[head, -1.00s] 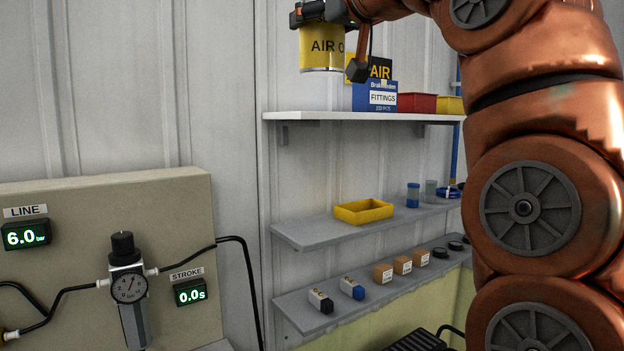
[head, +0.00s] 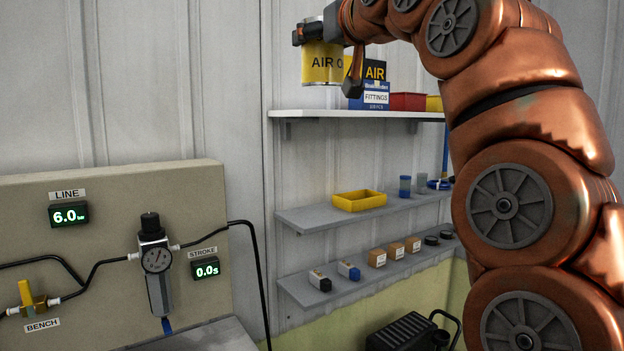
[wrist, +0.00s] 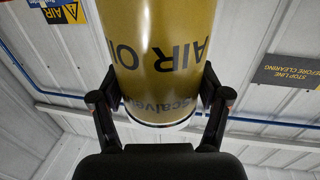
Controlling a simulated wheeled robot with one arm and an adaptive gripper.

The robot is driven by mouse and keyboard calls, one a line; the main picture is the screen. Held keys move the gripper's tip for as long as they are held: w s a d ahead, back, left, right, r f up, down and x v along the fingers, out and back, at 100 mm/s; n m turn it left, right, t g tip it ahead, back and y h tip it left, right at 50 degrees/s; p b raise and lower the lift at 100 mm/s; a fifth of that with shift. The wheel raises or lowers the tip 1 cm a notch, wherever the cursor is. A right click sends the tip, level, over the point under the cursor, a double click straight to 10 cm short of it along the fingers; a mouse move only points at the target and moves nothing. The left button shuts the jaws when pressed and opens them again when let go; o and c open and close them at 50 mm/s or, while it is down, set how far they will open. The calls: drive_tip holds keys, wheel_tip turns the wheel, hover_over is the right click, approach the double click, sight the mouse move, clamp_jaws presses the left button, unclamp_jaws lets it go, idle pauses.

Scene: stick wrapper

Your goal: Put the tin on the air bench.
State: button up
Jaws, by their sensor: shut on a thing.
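The tin (head: 322,66) is yellow with black "AIR O…" lettering. My gripper (head: 322,40) is shut on it and holds it up in the air, level with the top shelf in the head view. In the wrist view the tin (wrist: 155,55) sits between both fingers of my gripper (wrist: 160,95), one on each side. The air bench shows in part at the lower left of the head view, as a beige back panel (head: 110,225) and a bit of grey top (head: 205,336). The rest of the bench top is out of view.
A white top shelf (head: 420,115) bears a blue fittings box (head: 370,97) and a red bin (head: 407,101). A lower shelf (head: 300,216) holds a yellow tray (head: 358,200). A regulator (head: 157,262) and hoses stand out from the bench panel.

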drive_tip(key=w+d+f+m+t+h, duration=0.1)
drive_tip(key=w+d+f+h, duration=0.15)
drive_tip(key=w+f, duration=0.9)
drive_tip(key=w+d+f+m+h, duration=0.1)
drive_tip(key=w+d+f, duration=0.3)
drive_tip(key=w+f, duration=0.8)
drive_tip(key=s+d+f+m+h, duration=0.1)
drive_tip(key=s+d+f, duration=0.1)
drive_tip(key=f, duration=0.8)
drive_tip(key=s+d+f+h, duration=0.1)
drive_tip(key=d+f, duration=0.3)
drive_tip(key=f, duration=0.7)
drive_tip(key=s+d+f+m+h, duration=0.1)
drive_tip(key=s+d+f, duration=0.3)
drive_tip(key=f, duration=0.6)
drive_tip(key=shift+f+m, duration=0.2)
drive_tip(key=shift+m, duration=0.1)
drive_tip(key=shift+h, duration=0.25)
